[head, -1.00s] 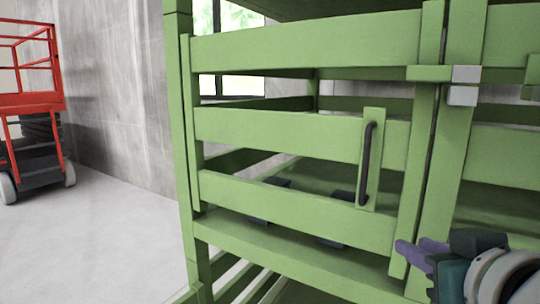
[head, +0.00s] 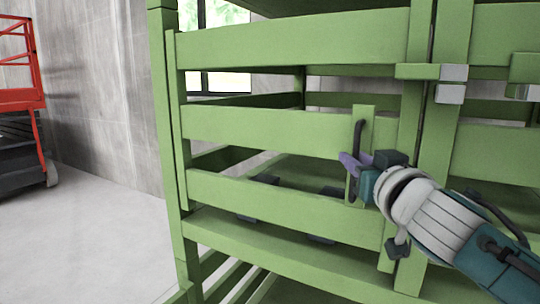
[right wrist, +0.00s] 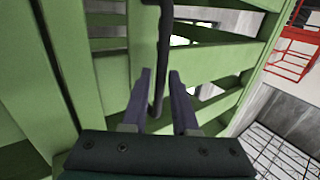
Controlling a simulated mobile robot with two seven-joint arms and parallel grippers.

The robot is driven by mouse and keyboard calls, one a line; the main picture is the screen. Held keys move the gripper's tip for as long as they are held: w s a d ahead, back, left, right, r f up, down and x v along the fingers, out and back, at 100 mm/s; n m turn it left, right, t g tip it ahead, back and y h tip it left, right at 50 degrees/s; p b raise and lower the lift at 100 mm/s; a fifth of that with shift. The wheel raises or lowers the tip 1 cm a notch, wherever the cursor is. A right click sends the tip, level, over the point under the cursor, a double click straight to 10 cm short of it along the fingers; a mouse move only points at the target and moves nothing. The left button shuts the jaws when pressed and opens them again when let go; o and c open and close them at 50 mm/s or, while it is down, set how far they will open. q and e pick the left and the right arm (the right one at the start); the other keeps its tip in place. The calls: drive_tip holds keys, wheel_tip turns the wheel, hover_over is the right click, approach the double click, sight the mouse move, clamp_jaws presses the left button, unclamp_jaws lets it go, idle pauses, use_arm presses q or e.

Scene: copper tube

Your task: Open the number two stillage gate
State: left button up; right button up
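The green slatted stillage gate (head: 270,128) stands closed in the head view. Its dark vertical bar handle (head: 358,135) is mounted on a short green upright near the gate's right side. My right gripper (head: 350,163), with purple fingers, is at the lower part of the handle and hides some of it. In the right wrist view, the handle (right wrist: 164,50) runs down between the two open fingers of my right gripper (right wrist: 160,75), with a gap visible beside it. Grey latch blocks (head: 452,82) sit at the gate's right edge. My left gripper is not in view.
Green stillage posts and another slatted panel (head: 500,150) stand to the right. Dark blocks (head: 325,228) lie inside the stillage. A red lift (head: 18,90) stands at the far left by a grey wall (head: 100,90). The floor (head: 90,240) at left is clear.

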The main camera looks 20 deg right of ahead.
drive_tip(key=shift+w+d, duration=0.1)
drive_tip(key=shift+w, duration=0.3)
drive_tip(key=shift+c, duration=0.2)
clamp_jaws()
idle(1.0)
